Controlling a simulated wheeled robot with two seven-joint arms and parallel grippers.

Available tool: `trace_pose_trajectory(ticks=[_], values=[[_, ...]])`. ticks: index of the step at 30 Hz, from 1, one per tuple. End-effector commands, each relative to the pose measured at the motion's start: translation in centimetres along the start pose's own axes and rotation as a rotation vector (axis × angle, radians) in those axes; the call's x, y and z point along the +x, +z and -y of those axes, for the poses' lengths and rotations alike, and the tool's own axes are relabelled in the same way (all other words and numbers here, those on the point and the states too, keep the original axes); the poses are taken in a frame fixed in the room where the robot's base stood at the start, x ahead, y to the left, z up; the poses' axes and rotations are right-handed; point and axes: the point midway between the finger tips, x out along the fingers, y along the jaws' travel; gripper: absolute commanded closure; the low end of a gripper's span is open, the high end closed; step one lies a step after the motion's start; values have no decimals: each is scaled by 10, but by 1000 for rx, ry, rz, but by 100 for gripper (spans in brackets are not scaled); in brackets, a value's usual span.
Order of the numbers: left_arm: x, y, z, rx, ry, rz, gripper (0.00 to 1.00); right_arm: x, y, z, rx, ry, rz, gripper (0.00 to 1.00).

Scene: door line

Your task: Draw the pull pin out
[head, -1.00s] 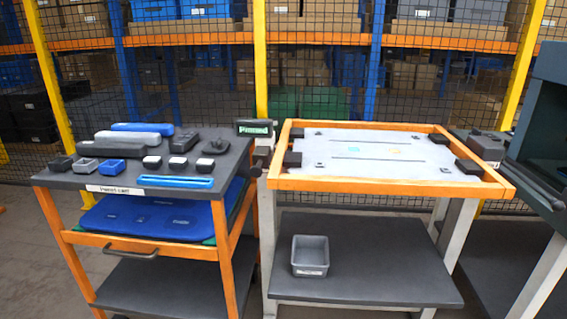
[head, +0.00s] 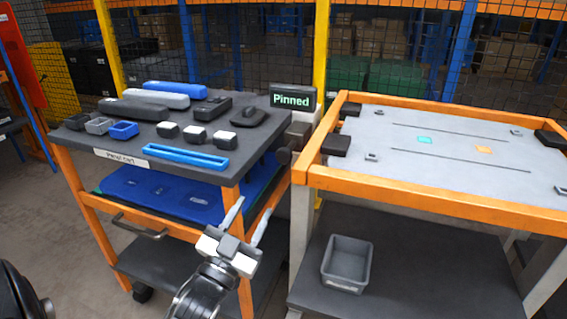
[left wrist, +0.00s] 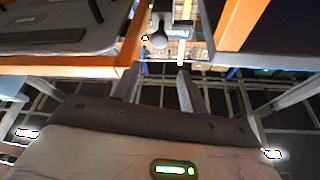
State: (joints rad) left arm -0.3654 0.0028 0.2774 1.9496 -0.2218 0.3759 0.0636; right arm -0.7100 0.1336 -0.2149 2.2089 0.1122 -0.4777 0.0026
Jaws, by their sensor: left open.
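The pull pin appears to be the dark round knob (head: 284,156) on a grey block in the gap between the cart and the orange-framed table. A dark knob also shows near the top of the left wrist view (left wrist: 159,39). A sign (head: 292,99) reading "Pinned" in green stands above it. My left gripper (head: 256,205) is open and empty, below and to the left of the knob, in front of the cart's right leg. Its fingers point up toward the gap in the left wrist view (left wrist: 157,72), apart from the knob. My right gripper is out of view.
The cart (head: 75,137) at left carries dark, grey and blue parts and a blue tray below. The orange-framed table (head: 430,188) is at right, with a grey bin (head: 346,264) on its lower shelf. The gap between them is narrow.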

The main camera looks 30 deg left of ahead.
Motion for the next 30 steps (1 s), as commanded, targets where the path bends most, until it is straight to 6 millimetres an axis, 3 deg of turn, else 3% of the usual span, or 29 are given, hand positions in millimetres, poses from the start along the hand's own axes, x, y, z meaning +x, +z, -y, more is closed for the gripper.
trace_pose_trajectory(ticks=[18,24,30], values=[[124,-2,0,-3,2,0,57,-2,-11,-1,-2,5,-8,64],[146,-1,-1,-2,2,2,57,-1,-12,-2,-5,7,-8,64],[151,-1,-1,-2,3,3,57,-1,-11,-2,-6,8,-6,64]])
